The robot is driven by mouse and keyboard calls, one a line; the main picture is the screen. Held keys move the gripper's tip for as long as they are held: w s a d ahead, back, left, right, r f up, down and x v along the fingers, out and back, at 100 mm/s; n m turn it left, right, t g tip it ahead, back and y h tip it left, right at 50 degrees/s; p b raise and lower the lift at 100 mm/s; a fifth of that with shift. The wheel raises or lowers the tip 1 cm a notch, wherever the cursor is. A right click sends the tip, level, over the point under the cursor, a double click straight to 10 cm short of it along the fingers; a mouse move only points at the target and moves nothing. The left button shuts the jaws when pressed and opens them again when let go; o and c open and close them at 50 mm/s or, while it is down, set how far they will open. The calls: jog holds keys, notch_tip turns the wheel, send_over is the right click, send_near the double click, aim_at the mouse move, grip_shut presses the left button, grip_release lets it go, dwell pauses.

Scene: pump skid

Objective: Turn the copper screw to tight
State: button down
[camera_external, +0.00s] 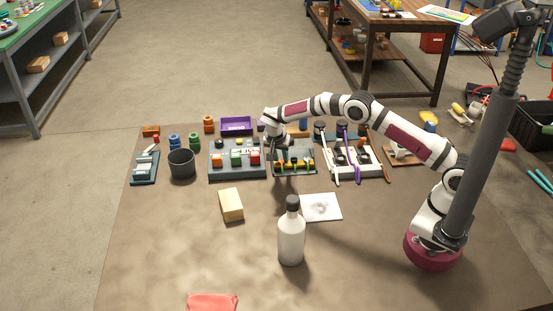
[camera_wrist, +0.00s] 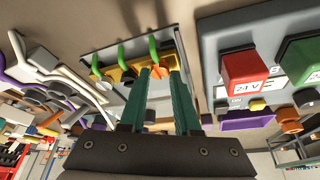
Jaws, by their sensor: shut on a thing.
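A dark grey panel (camera_external: 280,171) carries a row of green and yellow fittings and stands near the back middle of the table. In the wrist view the panel (camera_wrist: 170,42) shows a yellow strip with green levers (camera_wrist: 122,56) on it. My gripper (camera_wrist: 160,74) has its two teal fingers close together over the panel, shut on a small orange-copper piece, which looks like the copper screw (camera_wrist: 158,72). The fingers partly hide this piece, and how far it is turned cannot be read. In the external view my gripper (camera_external: 277,143) reaches down at the panel's left side.
A box with coloured buttons (camera_external: 236,174) stands close on the left, and its red 24 V block (camera_wrist: 242,70) shows in the wrist view. A white rack with cables (camera_external: 352,176) is close on the right. A white bottle (camera_external: 291,240) and a wooden block (camera_external: 231,205) stand in front.

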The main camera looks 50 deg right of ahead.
dwell(0.4)
jog(key=c, duration=0.6)
grip_release()
